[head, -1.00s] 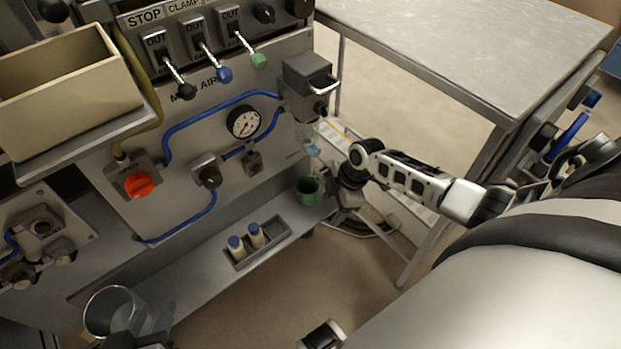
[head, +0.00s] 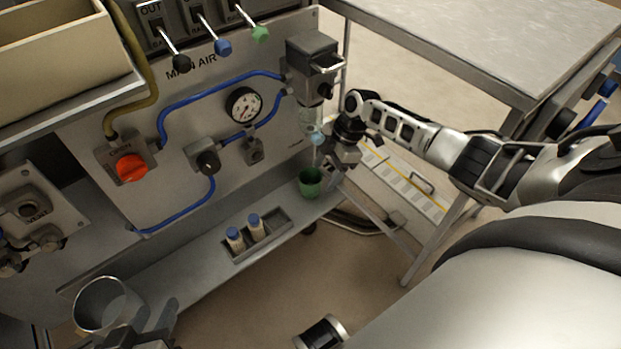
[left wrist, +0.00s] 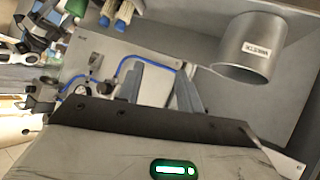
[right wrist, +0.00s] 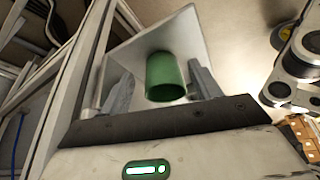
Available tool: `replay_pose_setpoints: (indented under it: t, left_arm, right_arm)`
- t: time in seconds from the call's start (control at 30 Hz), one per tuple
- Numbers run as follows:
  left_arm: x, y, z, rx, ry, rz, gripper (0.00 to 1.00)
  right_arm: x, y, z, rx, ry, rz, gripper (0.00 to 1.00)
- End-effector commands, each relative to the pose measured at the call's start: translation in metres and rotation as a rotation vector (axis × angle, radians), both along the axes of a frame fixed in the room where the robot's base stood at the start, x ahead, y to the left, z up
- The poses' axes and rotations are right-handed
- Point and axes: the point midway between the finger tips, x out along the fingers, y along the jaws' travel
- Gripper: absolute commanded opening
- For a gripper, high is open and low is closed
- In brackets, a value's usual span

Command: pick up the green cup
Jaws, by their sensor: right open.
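The green cup (head: 310,184) stands upright at the right end of the grey shelf, below the filter bowl. My right gripper (head: 324,172) is just beside the cup, on its right. In the right wrist view the cup (right wrist: 166,80) shows between the two open fingers (right wrist: 162,88), with visible gaps on both sides, so it is not gripped. My left gripper (head: 158,312) is at the lower left, beside the metal cylinder. Its fingers (left wrist: 160,90) are apart with nothing between them in the left wrist view.
A metal cylinder (head: 104,303) stands at the shelf's left end; it also shows in the left wrist view (left wrist: 243,62). Two blue-capped bottles (head: 245,234) sit in a shelf recess. The filter unit (head: 312,70) hangs above the cup. A metal table (head: 490,45) is at right.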

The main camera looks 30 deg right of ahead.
Motion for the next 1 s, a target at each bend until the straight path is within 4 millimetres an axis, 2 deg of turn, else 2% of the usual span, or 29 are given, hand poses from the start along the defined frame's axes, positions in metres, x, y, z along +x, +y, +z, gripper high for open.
replay_pose_setpoints:
  t: [0.2,0.3,0.37,0.5,0.67,0.8,1.0]
  left_arm:
    - [0.000,0.000,-0.003,0.002,0.005,0.000,0.36]
    - [0.001,-0.001,-0.006,-0.009,-0.012,0.004,0.36]
    - [0.002,-0.002,-0.002,-0.017,-0.028,0.005,0.36]
    - [0.003,-0.004,0.009,-0.028,-0.059,0.001,0.36]
    - [0.002,-0.003,0.009,-0.020,-0.058,-0.005,0.36]
    - [0.001,-0.002,0.007,-0.019,-0.054,-0.006,0.36]
    - [0.001,-0.002,0.006,-0.018,-0.051,-0.006,0.36]
  right_arm:
    - [0.008,0.041,-0.004,0.002,0.001,0.003,0.63]
    - [0.009,0.044,-0.021,0.002,0.000,0.000,0.63]
    - [0.010,0.046,-0.025,0.001,0.000,0.001,0.63]
    - [0.011,0.047,-0.028,0.001,-0.001,0.001,0.63]
    - [0.010,0.047,-0.028,0.001,-0.001,0.001,0.63]
    - [0.010,0.047,-0.028,0.001,-0.001,0.001,0.30]
    - [0.010,0.047,-0.028,0.001,-0.001,0.001,0.30]
